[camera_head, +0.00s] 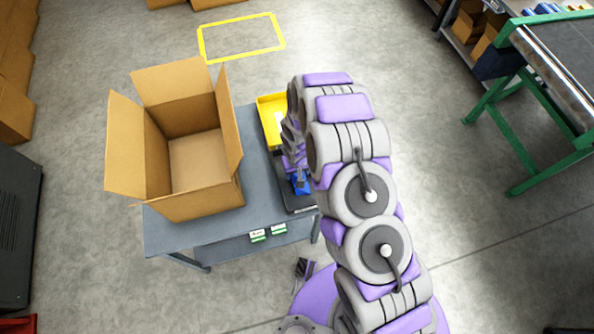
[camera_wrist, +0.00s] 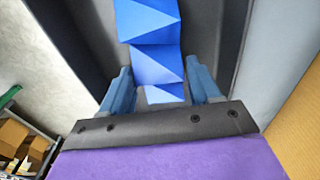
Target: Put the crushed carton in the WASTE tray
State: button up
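The crushed carton is a blue, creased piece (camera_wrist: 150,45). In the wrist view it extends between the fingers of my gripper (camera_wrist: 158,68). The fingers stand apart on either side of it, with a gap showing at least on the left, so the gripper looks open around it. In the head view a bit of the blue carton (camera_head: 301,184) shows below my gripper, above or on a dark flat tray (camera_head: 301,207) at the table's right edge. A yellow tray (camera_head: 269,104) lies further back, partly hidden by my arm; no WASTE label is readable.
A large open cardboard box (camera_head: 196,204) stands on the grey table (camera_head: 175,236), left of my arm. Small green-and-white items (camera_head: 268,232) sit below the tabletop. A green-framed conveyor (camera_head: 522,130) stands at right. Floor between is clear.

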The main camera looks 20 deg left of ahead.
jog(key=o, duration=0.3)
jog(key=shift+o, duration=0.2)
jog(key=shift+r, duration=0.1)
notch_tip(320, 180, up, 12)
jog(key=p, duration=0.2)
jog(key=shift+s+d+p, duration=0.15)
jog(key=shift+s+p, duration=0.15)
